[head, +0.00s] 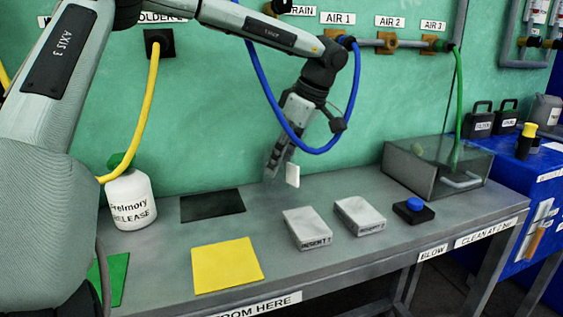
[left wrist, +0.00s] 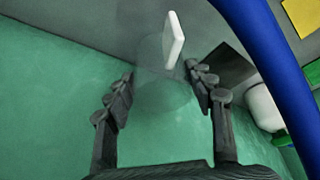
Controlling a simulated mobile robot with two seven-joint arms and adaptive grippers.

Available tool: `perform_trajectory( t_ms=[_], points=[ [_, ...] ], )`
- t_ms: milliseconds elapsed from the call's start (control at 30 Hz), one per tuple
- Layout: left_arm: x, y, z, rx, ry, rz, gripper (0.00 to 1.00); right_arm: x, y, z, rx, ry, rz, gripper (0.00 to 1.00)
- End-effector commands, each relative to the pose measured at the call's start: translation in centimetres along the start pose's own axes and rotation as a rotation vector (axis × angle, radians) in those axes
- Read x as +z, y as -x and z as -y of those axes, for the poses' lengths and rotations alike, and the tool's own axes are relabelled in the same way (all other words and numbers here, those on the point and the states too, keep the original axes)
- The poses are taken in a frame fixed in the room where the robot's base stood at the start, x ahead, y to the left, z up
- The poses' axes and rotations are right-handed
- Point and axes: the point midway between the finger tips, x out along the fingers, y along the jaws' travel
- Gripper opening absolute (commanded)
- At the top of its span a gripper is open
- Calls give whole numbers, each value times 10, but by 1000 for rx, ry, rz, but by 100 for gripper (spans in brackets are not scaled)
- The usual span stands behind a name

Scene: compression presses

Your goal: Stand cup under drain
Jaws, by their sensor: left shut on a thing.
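A clear, nearly see-through cup (left wrist: 165,85) with a white slab-like handle (left wrist: 173,40) is between the fingers of my left gripper (left wrist: 163,90). In the head view, the left gripper (head: 278,162) points down at the back of the bench, shut on the cup, and the white handle (head: 292,175) shows beside the fingertips. The cup's outline is faint there, and I cannot tell whether it touches the bench. The drain label (head: 302,10) is on the wall above, partly covered by my arm, with a fitting (head: 279,6) beside it. My right gripper is not in view.
On the grey bench (head: 330,265) are a black mat (head: 212,205), a yellow mat (head: 226,265), two grey blocks (head: 307,228) (head: 360,215), a blue button (head: 414,204), a clear tank (head: 440,165) and a white bottle (head: 130,198). A blue hose (head: 266,95) loops around my arm.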

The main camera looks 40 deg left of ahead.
Motion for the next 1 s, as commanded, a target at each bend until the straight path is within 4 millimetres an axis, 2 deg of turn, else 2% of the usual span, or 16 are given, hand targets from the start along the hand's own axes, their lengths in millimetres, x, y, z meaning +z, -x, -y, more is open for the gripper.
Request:
perform_trajectory(
  t_ms=[100,467,500,633,1000],
  points=[
    [4,-9,0,1,1,1,32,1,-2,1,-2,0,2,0],
    [5,-12,0,1,1,0,32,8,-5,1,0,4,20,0],
    [5,-11,0,1,1,0,57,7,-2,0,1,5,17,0],
    [5,-11,0,1,1,0,73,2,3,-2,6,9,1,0],
    [3,-8,0,2,1,1,74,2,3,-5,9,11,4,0]
  ],
)
